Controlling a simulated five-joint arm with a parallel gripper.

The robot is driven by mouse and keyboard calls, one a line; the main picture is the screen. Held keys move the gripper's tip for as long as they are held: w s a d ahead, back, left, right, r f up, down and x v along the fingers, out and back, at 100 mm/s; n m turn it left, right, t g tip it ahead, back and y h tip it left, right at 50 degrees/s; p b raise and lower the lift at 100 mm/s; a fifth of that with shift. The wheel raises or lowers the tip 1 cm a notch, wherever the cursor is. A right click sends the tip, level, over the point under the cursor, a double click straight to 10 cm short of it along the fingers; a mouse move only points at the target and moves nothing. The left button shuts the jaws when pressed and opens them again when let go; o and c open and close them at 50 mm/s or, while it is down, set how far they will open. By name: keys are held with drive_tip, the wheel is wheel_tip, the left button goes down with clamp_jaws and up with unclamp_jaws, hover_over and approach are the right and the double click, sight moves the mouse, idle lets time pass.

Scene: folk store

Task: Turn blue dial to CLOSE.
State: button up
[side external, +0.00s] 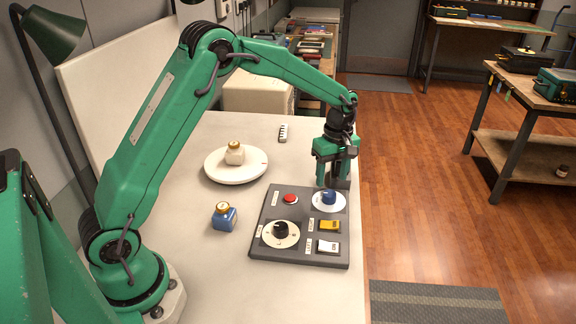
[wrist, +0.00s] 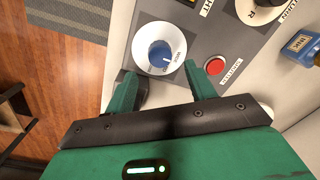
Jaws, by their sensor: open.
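The blue dial (side external: 328,196) sits on a white round plate at the far right of the dark grey control panel (side external: 262,250). In the wrist view the blue dial (wrist: 160,53) stands on its white disc, which bears small markings too blurred to read. My gripper (side external: 333,180) is just above and behind the dial in the side view. In the wrist view its two green fingers (wrist: 158,72) are apart, with the dial ahead of the gap between them. Nothing is between the fingers, and they appear clear of the dial.
A red button (side external: 290,198), a black knob (side external: 281,230), a yellow switch (side external: 329,226) and a white switch (side external: 327,246) share the panel. A blue bottle (side external: 224,216) stands left of it. A white turntable (side external: 222,174) holds a beige jar (side external: 235,153). The table's right edge is close.

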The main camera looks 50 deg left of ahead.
sight(329, 192)
drive_tip(key=shift+s+f, duration=0.15)
drive_tip(key=shift+f, duration=2.45)
drive_tip(key=shift+c, duration=0.4)
drive_tip(key=c, duration=0.9)
